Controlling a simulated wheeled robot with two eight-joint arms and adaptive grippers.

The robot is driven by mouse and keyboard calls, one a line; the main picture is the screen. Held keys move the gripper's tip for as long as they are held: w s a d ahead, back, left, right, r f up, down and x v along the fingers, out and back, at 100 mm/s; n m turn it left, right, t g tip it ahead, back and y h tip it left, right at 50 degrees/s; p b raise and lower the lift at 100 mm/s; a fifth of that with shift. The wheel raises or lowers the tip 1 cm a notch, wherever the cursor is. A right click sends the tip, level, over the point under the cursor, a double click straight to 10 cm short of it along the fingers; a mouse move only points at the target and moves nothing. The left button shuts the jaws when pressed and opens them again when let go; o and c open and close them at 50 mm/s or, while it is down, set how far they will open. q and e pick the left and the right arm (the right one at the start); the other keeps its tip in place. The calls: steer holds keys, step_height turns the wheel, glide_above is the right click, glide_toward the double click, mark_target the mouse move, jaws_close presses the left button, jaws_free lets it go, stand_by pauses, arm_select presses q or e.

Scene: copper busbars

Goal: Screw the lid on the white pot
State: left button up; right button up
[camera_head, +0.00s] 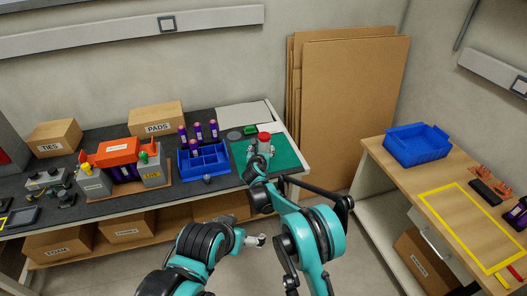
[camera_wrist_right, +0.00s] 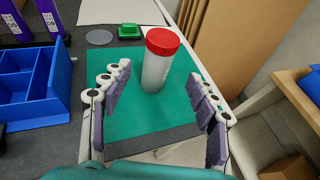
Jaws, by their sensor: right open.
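The white pot (camera_wrist_right: 155,73) stands upright on a green mat (camera_wrist_right: 125,112) in the right wrist view. The red lid (camera_wrist_right: 162,41) sits on top of it; I cannot tell how tightly. In the head view the red lid (camera_head: 264,136) shows just beyond my right gripper (camera_head: 261,150), which hides much of the pot. My right gripper is open, its two fingers spread to the left and right in front of the pot, with nothing held. My left gripper (camera_head: 257,241) is low, in front of the bench and away from the pot; its jaw state is unclear.
A blue divided bin (camera_head: 205,162) stands left of the mat. A green block (camera_wrist_right: 130,31) and a grey disc (camera_wrist_right: 99,37) lie behind the mat. Cardboard sheets (camera_head: 345,100) lean beside the bench. A wooden table (camera_head: 440,185) stands at the right.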

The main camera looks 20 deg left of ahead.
steer(key=s+d+r+m+g+h, duration=0.1)
steer(key=s+d+r+m, duration=0.2)
steer(key=d+r+m, duration=0.55)
steer(key=s+d+r+m+g+h, duration=0.1)
steer(key=s+d+r+m, duration=0.4)
steer(key=d, duration=0.7)
steer(key=s+d+r+m+g+h, duration=0.1)
steer(key=s+d+r+m, duration=0.4)
steer(key=d, duration=0.4)
steer(key=s+d+m+g, duration=0.1)
steer(key=s+d+m, duration=0.4)
steer(key=s, duration=0.3)
steer(key=s+d+m+g, duration=0.1)
steer(key=s+d+m, duration=0.3)
steer(key=s, duration=0.3)
steer(key=s+d+f+m, duration=0.2)
steer(key=s+m, duration=0.3)
steer(key=s, duration=0.3)
steer(key=s+d+f+m+g, duration=0.1)
steer(key=s+d+f+m, duration=0.1)
steer(key=s+f+m, duration=0.3)
steer(key=s, duration=0.3)
steer(key=shift+s+y, duration=0.3)
steer(key=shift+s, duration=0.1)
